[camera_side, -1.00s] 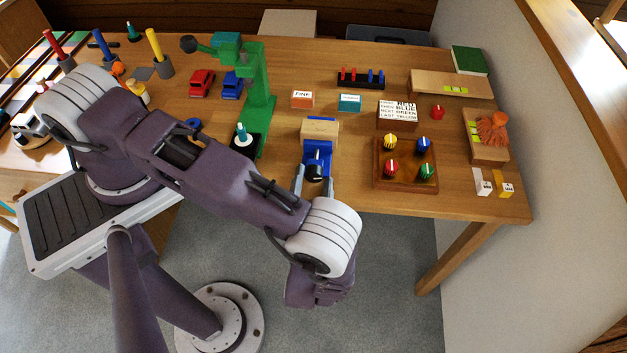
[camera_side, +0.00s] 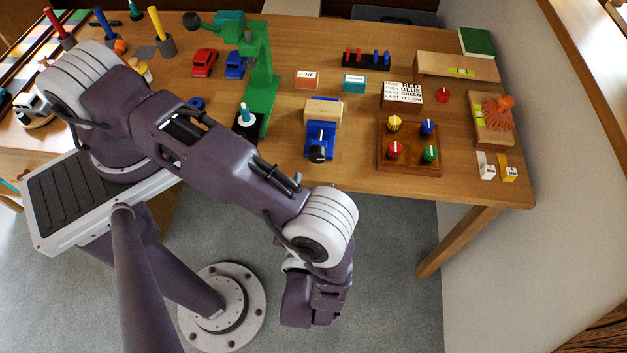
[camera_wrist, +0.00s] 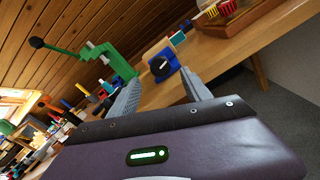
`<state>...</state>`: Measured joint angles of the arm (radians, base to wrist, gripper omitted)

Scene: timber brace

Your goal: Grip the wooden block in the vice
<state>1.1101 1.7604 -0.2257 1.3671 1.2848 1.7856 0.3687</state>
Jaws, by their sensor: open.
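The blue vice (camera_side: 320,138) stands near the front edge of the table, its black handle (camera_side: 318,154) facing the front. The pale wooden block (camera_side: 323,110) sits at the far end of the vice. I cannot tell whether the jaws press on it. In the wrist view the vice (camera_wrist: 164,62) and its round black handle with a white mark lie ahead, the block (camera_wrist: 155,46) partly behind. My gripper (camera_wrist: 158,78) is open and empty, its fingers pointing toward the vice and apart from it. In the side view its fingers are hidden below my wrist.
A green drill-press-like stand (camera_side: 260,80) rises left of the vice. A wooden knob board (camera_side: 409,148) with coloured knobs lies to its right. Orange (camera_side: 306,80) and teal (camera_side: 354,84) labelled blocks stand behind. Free space lies before the table edge.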

